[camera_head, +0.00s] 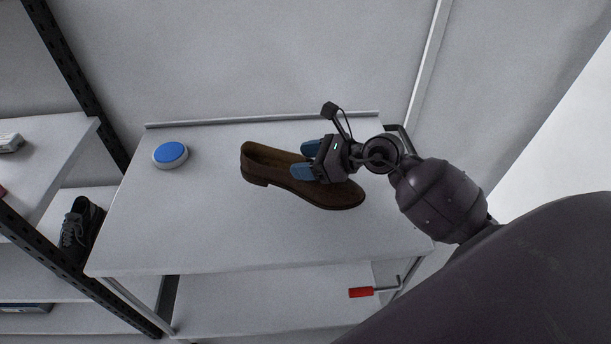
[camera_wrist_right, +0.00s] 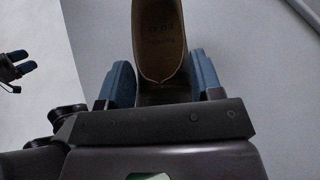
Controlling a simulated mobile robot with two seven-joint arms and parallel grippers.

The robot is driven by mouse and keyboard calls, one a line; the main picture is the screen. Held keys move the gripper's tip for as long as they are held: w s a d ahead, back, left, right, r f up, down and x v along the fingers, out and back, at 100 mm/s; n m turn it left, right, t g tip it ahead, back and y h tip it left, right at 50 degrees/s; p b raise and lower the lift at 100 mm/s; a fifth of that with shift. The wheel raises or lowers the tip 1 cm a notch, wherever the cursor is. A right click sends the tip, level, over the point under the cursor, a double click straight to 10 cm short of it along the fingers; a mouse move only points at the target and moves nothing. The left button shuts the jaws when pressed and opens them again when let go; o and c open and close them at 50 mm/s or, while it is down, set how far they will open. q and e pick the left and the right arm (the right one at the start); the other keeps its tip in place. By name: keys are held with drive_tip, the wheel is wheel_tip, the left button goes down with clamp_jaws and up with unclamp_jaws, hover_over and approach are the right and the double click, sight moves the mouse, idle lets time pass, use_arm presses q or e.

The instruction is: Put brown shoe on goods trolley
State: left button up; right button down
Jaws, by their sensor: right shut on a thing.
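The brown shoe (camera_head: 285,186) is over the top shelf of the goods trolley (camera_head: 190,235), its heel end to the left and its toe to the right. My right gripper (camera_head: 306,160) is shut on the shoe, with one blue finger on each side of it. In the right wrist view the shoe (camera_wrist_right: 158,40) shows its opening and insole between the two blue fingers (camera_wrist_right: 160,88). I cannot tell whether the sole touches the shelf. In the right wrist view my left gripper (camera_wrist_right: 22,68) shows at the left edge with its blue fingers apart.
A round blue button (camera_head: 170,153) on a white base stands at the trolley's back left. A shelf rack (camera_head: 62,60) on the left holds a dark sneaker (camera_head: 80,228). A red handle (camera_head: 360,292) shows low at the trolley's right. The trolley's front left is bare.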

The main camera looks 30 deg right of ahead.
sight(356, 186)
wheel_tip(356, 186, down, 4)
drive_tip(key=shift+r+b, duration=0.25)
drive_tip(key=shift+b, duration=0.05)
drive_tip(key=shift+f, duration=0.6)
drive_tip(key=shift+c, duration=1.2)
unclamp_jaws()
use_arm(q)
drive_tip(key=shift+s+f, duration=0.4)
drive_tip(key=shift+f, duration=0.3)
drive_tip(key=shift+w, duration=0.1)
use_arm(e)
drive_tip(key=shift+s, duration=0.1)
drive_tip(key=shift+s+d+r, duration=0.1)
drive_tip(key=shift+s+d, duration=0.1)
drive_tip(key=shift+d, duration=0.05)
drive_tip(key=v, duration=1)
drive_tip(key=shift+s+d+r, duration=0.15)
drive_tip(key=shift+s+r, duration=0.05)
use_arm(q)
drive_tip(key=shift+s+f, duration=0.15)
drive_tip(key=shift+s, duration=0.05)
use_arm(e)
drive_tip(key=shift+s+d+r, duration=0.15)
drive_tip(key=shift+s+d, duration=0.05)
drive_tip(key=shift+s, duration=0.05)
use_arm(q)
drive_tip(key=shift+w, duration=0.15)
